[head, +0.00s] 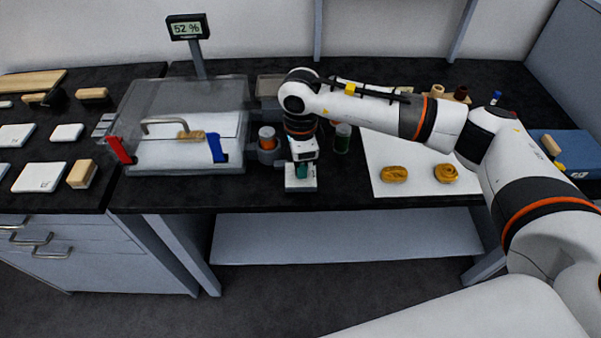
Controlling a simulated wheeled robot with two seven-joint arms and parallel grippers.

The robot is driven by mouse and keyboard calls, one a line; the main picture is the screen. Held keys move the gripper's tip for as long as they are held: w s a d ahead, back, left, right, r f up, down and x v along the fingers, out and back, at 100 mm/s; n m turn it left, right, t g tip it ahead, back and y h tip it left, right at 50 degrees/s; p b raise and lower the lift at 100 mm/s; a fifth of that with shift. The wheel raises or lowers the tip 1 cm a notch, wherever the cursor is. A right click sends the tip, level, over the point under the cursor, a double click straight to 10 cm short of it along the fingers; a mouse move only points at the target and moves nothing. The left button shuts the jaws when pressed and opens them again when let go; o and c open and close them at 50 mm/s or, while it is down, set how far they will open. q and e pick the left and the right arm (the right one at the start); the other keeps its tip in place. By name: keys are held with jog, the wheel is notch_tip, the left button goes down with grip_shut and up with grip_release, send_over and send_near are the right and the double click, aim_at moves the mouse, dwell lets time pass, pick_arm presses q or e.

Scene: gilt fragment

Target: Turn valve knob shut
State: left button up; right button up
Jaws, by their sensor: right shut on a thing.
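My right gripper (302,164) comes down from above at the front middle of the dark bench. It is shut on what looks like the valve knob, a small teal-green piece (301,171) above a whitish block (300,184) near the bench's front edge. The fingers and wrist cover much of the knob, so its turn angle cannot be told. My left gripper is not in view.
A clear chamber (230,90) with red (121,150) and blue (216,148) handles stands left of the gripper. A display (187,28) reads 52 %. An orange-topped canister (267,140) and a green jar (342,139) stand close by. A white sheet (405,170) bears gilt pieces.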

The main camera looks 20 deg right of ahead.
jog(key=n+b, duration=0.1)
jog(key=b, duration=0.1)
jog(key=n+b, duration=0.2)
jog(key=shift+f+n, duration=0.25)
jog(key=shift+n, duration=0.05)
jog(key=shift+r+n+b, duration=0.25)
jog(key=shift+n+b, duration=1.45)
jog(key=shift+r, duration=0.1)
jog(key=o, duration=1)
notch_tip(320, 180, up, 12)
jog(key=b, duration=0.1)
